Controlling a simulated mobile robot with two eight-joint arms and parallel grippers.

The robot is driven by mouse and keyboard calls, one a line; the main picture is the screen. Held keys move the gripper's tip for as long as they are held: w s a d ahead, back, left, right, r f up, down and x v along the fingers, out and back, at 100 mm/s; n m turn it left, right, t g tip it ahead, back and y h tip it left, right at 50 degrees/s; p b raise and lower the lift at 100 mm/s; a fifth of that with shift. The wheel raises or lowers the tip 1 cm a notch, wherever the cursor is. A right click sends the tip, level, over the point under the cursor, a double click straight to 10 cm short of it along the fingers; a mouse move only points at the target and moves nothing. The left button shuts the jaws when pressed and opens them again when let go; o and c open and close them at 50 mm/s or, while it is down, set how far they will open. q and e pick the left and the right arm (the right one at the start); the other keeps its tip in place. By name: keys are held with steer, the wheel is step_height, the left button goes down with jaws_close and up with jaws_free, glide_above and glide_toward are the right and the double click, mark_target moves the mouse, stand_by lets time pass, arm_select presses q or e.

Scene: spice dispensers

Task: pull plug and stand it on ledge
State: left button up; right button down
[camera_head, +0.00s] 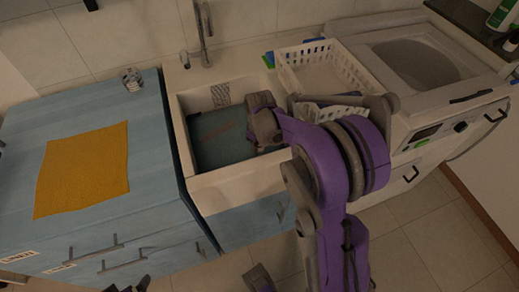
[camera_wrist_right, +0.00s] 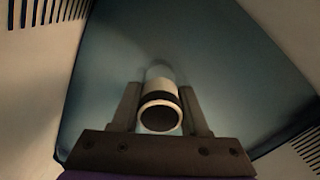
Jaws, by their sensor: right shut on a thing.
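The white sink (camera_head: 232,188) stands in the middle of the head view, with a dark teal floor inside. My right gripper (camera_wrist_right: 161,108) reaches down into the sink from the right. In the right wrist view it is shut on the plug (camera_wrist_right: 160,117), a white round piece with a dark band and a hollow end. The plug is between the two fingers over the teal surface; whether it touches the floor cannot be told. In the head view my arm hides it. The sink's back ledge (camera_head: 176,75) carries the tap and is pale. A dark piece at the bottom edge may be my left gripper.
The tap (camera_head: 203,35) rises behind the sink. A white basket (camera_head: 325,68) stands right of it, near my arm. A blue cabinet top (camera_head: 95,100) with an orange cloth (camera_head: 83,168) and a small glass (camera_head: 132,79) lies left. A washing machine (camera_head: 405,65) stands far right.

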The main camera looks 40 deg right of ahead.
steer(key=c, duration=1.1)
jaws_free()
jaws_close()
steer(key=shift+r+p, duration=1.05)
steer(key=shift+r, duration=0.6)
steer(key=shift+r+p, duration=1.25)
steer(key=shift+r, duration=0.65)
